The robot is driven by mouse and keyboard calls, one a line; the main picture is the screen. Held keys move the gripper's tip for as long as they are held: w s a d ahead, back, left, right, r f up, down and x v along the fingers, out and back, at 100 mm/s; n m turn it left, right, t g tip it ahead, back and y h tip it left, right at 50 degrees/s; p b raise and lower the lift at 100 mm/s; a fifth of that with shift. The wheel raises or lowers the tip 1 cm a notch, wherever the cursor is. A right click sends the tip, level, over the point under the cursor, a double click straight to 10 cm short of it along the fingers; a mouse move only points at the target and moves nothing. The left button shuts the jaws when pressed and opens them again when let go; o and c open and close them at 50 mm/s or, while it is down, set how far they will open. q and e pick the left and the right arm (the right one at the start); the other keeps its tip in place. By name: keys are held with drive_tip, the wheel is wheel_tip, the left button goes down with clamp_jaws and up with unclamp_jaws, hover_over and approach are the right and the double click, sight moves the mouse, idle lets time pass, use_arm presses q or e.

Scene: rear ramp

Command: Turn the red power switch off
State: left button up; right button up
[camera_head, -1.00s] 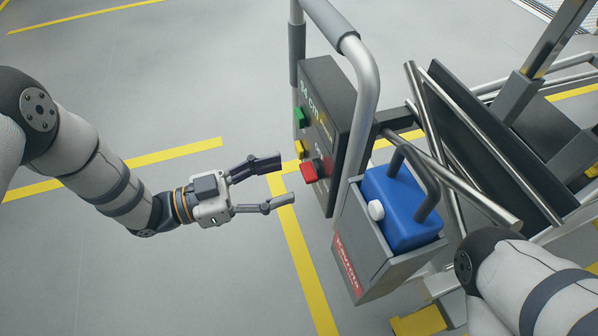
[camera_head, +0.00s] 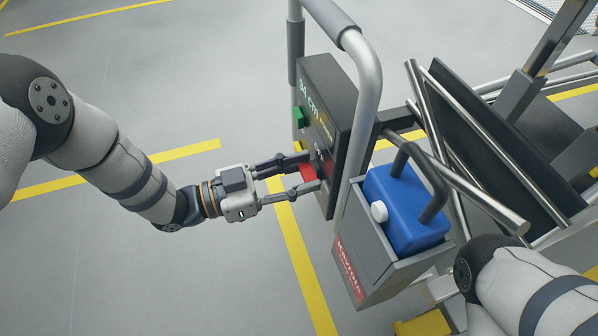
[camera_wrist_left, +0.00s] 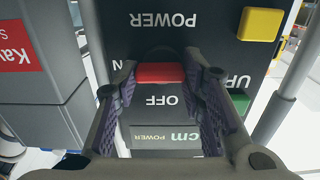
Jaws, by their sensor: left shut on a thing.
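The red power switch (camera_head: 307,172) sits low on the face of the dark control panel (camera_head: 343,95). My left gripper (camera_head: 306,173) has come in from the left and is shut on the switch, one finger on each side of it. In the left wrist view the red switch (camera_wrist_left: 160,73) lies between the two fingertips, with upside-down lettering POWER above it and OFF below it. Part of another label shows to its left, partly hidden by a finger. My right arm shows at the lower right, but its gripper is out of view.
A green button (camera_head: 298,117) is higher on the panel, and a yellow button (camera_wrist_left: 260,24) is near the switch. A grey metal tube handle (camera_head: 366,95) frames the panel. A blue canister (camera_head: 400,215) sits in a grey holder at right. Open floor lies at left.

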use_arm(q)
drive_tip(key=shift+n, duration=0.3)
drive_tip(key=shift+f+n, duration=0.1)
drive_tip(key=shift+n, duration=8.5)
drive_tip(key=o, duration=1.1)
drive_tip(key=shift+o, duration=0.2)
drive_tip(key=shift+w, duration=0.1)
drive_tip(key=v, duration=1.2)
